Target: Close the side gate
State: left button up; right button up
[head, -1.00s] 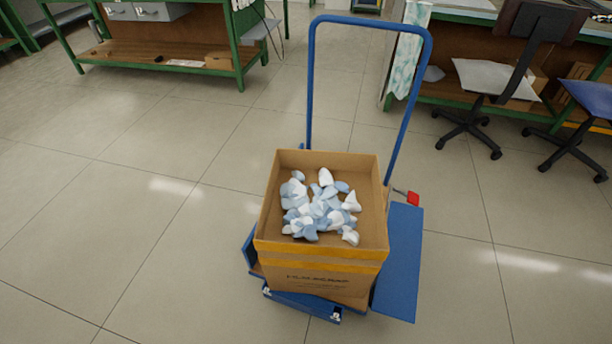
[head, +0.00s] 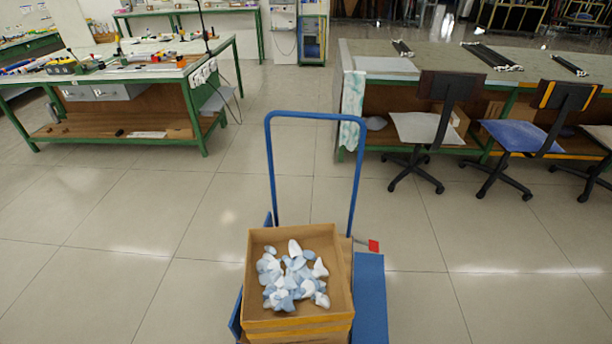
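A blue cart with a tall push handle (head: 318,116) stands in the lower middle of the head view. It carries an open cardboard box (head: 256,290) full of white and pale blue pieces (head: 290,278). A flat blue panel (head: 370,298), which looks like the side gate, sticks out along the cart's right side; it appears folded outward, and its near end is cut off by the frame. A red-tipped lever (head: 373,246) sits by its far end. Another blue panel (head: 236,316) shows partly at the box's left. Neither of my grippers is in view.
A green-framed workbench (head: 150,62) with tools stands at the back left. A long bench (head: 440,72) with office chairs (head: 424,128) stands at the back right. The tiled floor (head: 130,230) is clear on both sides of the cart.

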aim_at(370, 321)
jog(key=k+j+z, duration=0.2)
jog(key=i+l+u, duration=0.15)
jog(key=l+u, duration=0.15)
jog(key=l, duration=0.55)
jog(key=l+u, duration=0.25)
jog(key=l, duration=0.55)
jog(key=i, duration=0.05)
